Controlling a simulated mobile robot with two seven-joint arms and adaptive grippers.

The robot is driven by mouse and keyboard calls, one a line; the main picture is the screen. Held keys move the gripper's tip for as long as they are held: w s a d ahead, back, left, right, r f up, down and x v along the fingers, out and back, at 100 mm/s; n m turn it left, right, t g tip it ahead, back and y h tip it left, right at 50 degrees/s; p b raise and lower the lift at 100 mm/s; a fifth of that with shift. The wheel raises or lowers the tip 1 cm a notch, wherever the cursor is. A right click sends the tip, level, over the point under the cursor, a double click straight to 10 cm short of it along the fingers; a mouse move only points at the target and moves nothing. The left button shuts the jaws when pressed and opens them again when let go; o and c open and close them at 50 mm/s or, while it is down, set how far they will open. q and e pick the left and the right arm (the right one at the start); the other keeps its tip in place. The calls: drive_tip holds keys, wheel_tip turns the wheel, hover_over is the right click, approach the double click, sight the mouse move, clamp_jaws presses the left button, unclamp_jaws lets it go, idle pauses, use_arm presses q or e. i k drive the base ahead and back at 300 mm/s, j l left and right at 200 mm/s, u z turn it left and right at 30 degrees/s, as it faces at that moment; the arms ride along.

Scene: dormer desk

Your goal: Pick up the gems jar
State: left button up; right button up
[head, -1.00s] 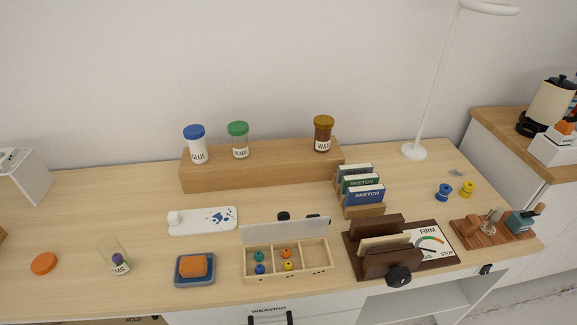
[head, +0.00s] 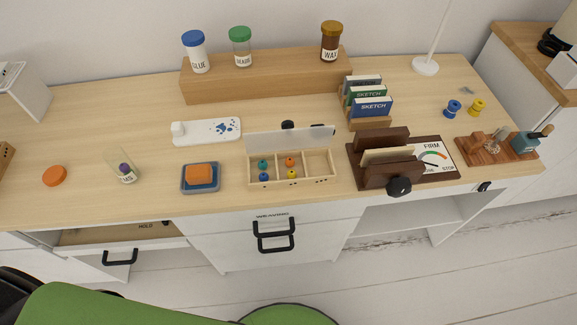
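A clear jar (head: 127,171) stands on the left part of the desk, near the front edge. Its label is partly readable, ending in "MS", and a small purple thing shows inside. It appears to have no lid on. An orange round lid (head: 54,176) lies flat on the desk to its left. Neither of my grippers shows in the head view, so their state is hidden.
A blue tray with an orange block (head: 199,174) and a divided wooden box (head: 325,165) are right of the jar. Lidded jars stand on the wooden riser (head: 270,80) behind. A drawer (head: 80,236) below is partly open. A green rounded surface (head: 110,305) fills the bottom left.

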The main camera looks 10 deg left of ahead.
sight(117, 159)
drive_tip(key=j+u, duration=0.15)
drive_tip(key=u, duration=1.3)
drive_tip(key=l+z, duration=0.2)
drive_tip(key=z, duration=0.25)
drive_tip(key=k+l+z, duration=0.1)
drive_tip(key=l+z, duration=0.2)
drive_tip(key=z, duration=0.15)
drive_tip(key=u, duration=1.25)
